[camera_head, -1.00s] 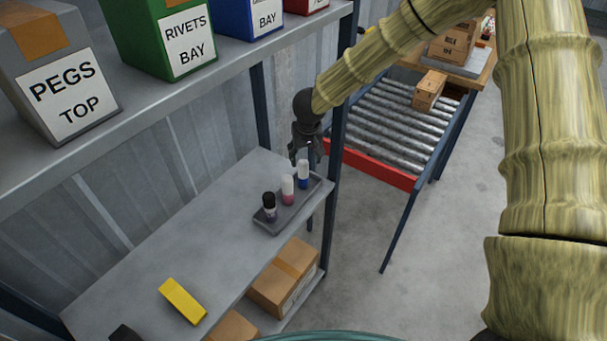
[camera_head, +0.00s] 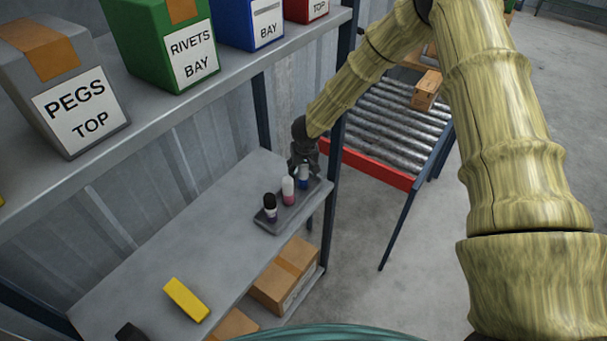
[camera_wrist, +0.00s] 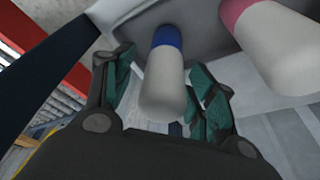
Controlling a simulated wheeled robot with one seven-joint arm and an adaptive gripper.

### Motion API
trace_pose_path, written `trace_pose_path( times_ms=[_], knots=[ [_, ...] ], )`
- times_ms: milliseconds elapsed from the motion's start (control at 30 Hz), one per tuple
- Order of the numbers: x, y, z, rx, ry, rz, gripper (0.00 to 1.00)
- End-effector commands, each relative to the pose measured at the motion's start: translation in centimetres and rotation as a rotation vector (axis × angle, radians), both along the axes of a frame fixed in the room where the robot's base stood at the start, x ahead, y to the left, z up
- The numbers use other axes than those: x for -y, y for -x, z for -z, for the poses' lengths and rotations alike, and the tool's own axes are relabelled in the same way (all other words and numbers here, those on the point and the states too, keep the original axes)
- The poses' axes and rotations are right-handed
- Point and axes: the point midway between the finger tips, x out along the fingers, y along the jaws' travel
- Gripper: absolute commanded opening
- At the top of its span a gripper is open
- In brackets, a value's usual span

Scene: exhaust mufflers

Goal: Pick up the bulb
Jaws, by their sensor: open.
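A white bulb with a blue base (camera_head: 303,183) stands at the far end of a small grey tray (camera_head: 292,217) on the lower shelf. My gripper (camera_head: 303,168) is just above it, partly hiding its top. In the wrist view the blue-based bulb (camera_wrist: 163,85) shows between the two open fingers (camera_wrist: 165,95), with no clear contact on either side. A white bulb with a pink base (camera_head: 288,190) stands beside it, also seen at the wrist view's upper right (camera_wrist: 275,45). A dark bulb with a purple base (camera_head: 270,207) stands at the tray's near end.
A shelf post (camera_head: 334,170) stands just right of the tray. The upper shelf holds labelled bins, including a green one (camera_head: 165,45). A yellow block (camera_head: 186,299) lies on the lower shelf, with bare room between it and the tray. A roller conveyor (camera_head: 390,125) stands behind.

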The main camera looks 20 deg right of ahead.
Motion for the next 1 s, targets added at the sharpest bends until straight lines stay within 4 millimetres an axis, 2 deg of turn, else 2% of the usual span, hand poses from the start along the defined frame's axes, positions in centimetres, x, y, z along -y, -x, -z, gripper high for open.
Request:
trace_pose_path(
  times_ms=[200,500,833,1000],
  knots=[
    [0.0,0.0,0.1,0.0,0.0,0.0,0.56],
    [0.0,0.0,0.0,0.0,0.0,0.0,0.07],
    [0.0,0.0,-0.1,0.0,0.0,0.001,0.07],
    [0.0,0.0,-1.3,0.001,0.0,0.002,0.07]
  ],
)
